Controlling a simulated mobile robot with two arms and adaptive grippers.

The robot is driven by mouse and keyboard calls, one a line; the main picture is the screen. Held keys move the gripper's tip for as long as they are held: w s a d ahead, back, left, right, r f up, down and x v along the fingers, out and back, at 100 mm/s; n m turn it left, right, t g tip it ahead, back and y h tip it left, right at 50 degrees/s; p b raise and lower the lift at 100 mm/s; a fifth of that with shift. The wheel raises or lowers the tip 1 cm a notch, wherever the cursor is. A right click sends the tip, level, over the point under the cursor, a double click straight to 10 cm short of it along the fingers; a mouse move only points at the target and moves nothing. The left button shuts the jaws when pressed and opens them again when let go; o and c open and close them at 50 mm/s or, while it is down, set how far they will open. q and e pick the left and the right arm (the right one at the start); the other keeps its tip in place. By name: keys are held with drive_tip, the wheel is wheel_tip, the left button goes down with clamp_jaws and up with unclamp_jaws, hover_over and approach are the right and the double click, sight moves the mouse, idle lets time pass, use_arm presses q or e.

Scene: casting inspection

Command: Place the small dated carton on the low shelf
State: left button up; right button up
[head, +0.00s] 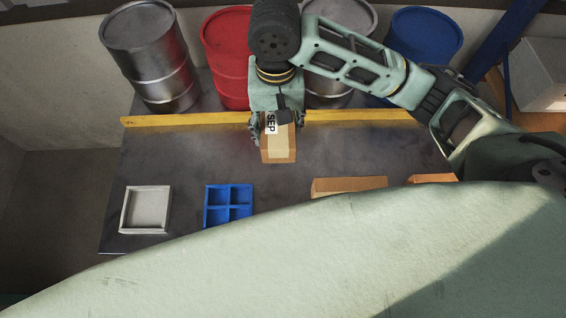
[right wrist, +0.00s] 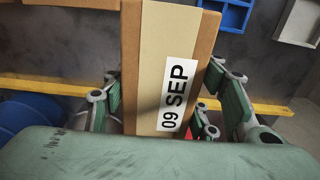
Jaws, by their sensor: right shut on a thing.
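The small dated carton (head: 279,150) is brown with a tan tape band and a white label. In the right wrist view the label on the carton (right wrist: 150,45) reads "09 SEP". My right gripper (head: 279,128) is shut on the carton, with fingers on both sides of it; they also show in the right wrist view (right wrist: 165,108). The carton seems held above a dark grey surface (head: 180,160); the exact gap cannot be told. I cannot tell which surface is the low shelf. My left gripper is not in view.
A grey tray (head: 123,212) and a blue divided tray (head: 206,205) lie at the near left. Other cartons (head: 348,185) show at the near right, partly hidden by my body. A yellow strip (head: 190,120) crosses before steel, red (head: 225,60) and blue drums (head: 428,35).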

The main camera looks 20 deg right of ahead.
hover_over(280, 171)
wheel_tip(280, 171, down, 5)
wheel_tip(280, 171, down, 11)
drive_tip(key=shift+f+p, duration=0.15)
drive_tip(key=shift+p, duration=0.15)
drive_tip(key=shift+f, duration=0.6)
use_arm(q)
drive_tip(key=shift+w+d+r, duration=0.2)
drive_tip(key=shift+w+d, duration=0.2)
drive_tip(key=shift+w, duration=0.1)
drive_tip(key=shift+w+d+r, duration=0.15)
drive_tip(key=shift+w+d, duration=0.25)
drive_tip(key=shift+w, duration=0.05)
use_arm(e)
drive_tip(key=shift+f, duration=1.9)
drive_tip(key=shift+a+f, duration=0.1)
drive_tip(key=o, duration=1.2)
drive_tip(key=shift+c, duration=0.2)
drive_tip(key=o, duration=0.3)
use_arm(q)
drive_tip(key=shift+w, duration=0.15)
use_arm(e)
drive_tip(key=shift+o, duration=0.2)
